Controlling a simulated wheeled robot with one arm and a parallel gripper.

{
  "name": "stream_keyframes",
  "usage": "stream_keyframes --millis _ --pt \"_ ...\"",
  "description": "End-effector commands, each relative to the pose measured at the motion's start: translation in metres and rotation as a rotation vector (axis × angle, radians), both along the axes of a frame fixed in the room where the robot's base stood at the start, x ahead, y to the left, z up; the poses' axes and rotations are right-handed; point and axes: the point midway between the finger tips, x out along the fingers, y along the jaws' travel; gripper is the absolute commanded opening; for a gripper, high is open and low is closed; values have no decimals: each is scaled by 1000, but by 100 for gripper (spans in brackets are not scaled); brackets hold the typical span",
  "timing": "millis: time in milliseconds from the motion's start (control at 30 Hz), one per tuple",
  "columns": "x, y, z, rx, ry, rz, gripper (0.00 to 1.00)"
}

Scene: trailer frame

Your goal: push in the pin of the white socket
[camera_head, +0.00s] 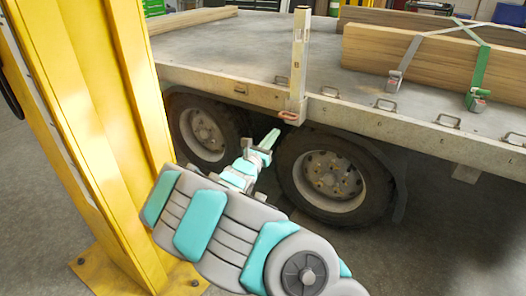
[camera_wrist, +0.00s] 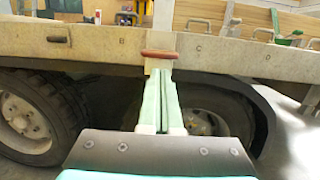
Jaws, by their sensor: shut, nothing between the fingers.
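A pale upright post (camera_head: 298,60) stands in a whitish socket (camera_head: 296,106) on the trailer's side edge. A reddish-brown pin (camera_head: 288,116) lies crosswise at the socket's lower end; it also shows in the wrist view (camera_wrist: 159,54). How deep the pin sits is not clear. My gripper (camera_head: 275,133) has pale green fingers, closed together and empty. In the wrist view its fingertips (camera_wrist: 160,74) point up toward the socket, just below the pin in the picture. Whether they touch it, I cannot tell. The fingers hide part of the socket's lower end.
The trailer bed (camera_head: 230,45) carries timber (camera_head: 430,65) under straps. Two wheels (camera_head: 330,180) sit below the edge, close to my arm. A yellow column (camera_head: 100,120) stands at the left, close beside my arm. Small handles (camera_head: 385,104) line the trailer edge.

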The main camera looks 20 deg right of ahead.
Motion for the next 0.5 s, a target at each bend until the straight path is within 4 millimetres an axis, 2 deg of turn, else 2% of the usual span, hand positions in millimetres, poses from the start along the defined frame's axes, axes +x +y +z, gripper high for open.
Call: stream_keyframes --millis 33,200,500 --pt "-5 10 -2 -2 1 6 0" --pt "-23 30 -8 -2 3 3 0" --pt "-41 52 -13 2 2 3 0"
